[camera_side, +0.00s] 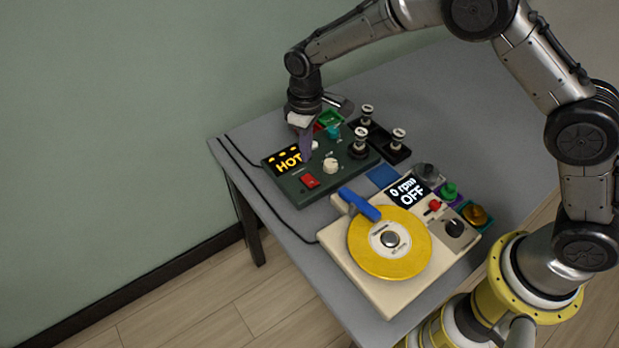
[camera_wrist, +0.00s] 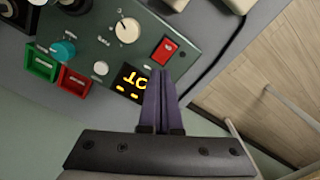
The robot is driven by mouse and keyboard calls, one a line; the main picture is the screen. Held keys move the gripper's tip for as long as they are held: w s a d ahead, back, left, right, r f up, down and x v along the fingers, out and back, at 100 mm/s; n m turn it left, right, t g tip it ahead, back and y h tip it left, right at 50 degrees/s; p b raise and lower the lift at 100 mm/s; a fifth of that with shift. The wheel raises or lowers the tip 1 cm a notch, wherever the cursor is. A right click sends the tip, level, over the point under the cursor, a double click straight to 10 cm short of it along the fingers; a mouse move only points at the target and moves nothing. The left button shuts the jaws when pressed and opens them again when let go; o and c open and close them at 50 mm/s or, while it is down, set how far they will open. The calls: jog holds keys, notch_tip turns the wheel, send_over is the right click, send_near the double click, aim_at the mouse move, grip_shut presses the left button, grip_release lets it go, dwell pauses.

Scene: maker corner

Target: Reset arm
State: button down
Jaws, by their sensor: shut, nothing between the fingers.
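My gripper (camera_side: 306,150) is shut and empty, with its purple fingers pointing down over the dark green control box (camera_side: 290,188). In the wrist view the closed fingertips (camera_wrist: 160,75) lie over the box, beside its display (camera_wrist: 131,84) and below the red switch (camera_wrist: 164,48). In the side view the display (camera_side: 288,161) reads "HOT" in yellow. The box also has a cream knob (camera_side: 331,166) and a red switch (camera_side: 310,181). I cannot tell whether the fingertips touch the box.
A cream machine with a yellow disc (camera_side: 389,262) and blue lever (camera_side: 359,204) stands in front; its display (camera_side: 408,191) reads "0 rpm OFF". A black tray (camera_side: 389,153) with posts and small coloured bins (camera_side: 330,118) sit behind. The grey table (camera_side: 440,95) is clear at the back right.

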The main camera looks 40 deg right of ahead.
jog(key=shift+r, duration=0.4)
jog(key=w+d+r+t, duration=0.15)
jog(key=d+r, duration=0.25)
jog(key=r, duration=0.6)
jog(key=s+d+r+m+t, duration=0.1)
jog(key=s+d+r, duration=0.2)
jog(key=s+r, duration=0.3)
jog(key=s+d+r+m+t, duration=0.1)
jog(key=s+d+r+t, duration=0.2)
jog(key=r, duration=0.4)
jog(key=s+d+r+m, duration=0.1)
jog(key=s+d+m, duration=0.15)
jog(key=s, duration=0.75)
jog(key=s+d+m, duration=0.1)
jog(key=s+d, duration=0.3)
jog(key=s, duration=0.6)
jog(key=s+f, duration=0.4)
jog(key=shift+f, duration=0.4)
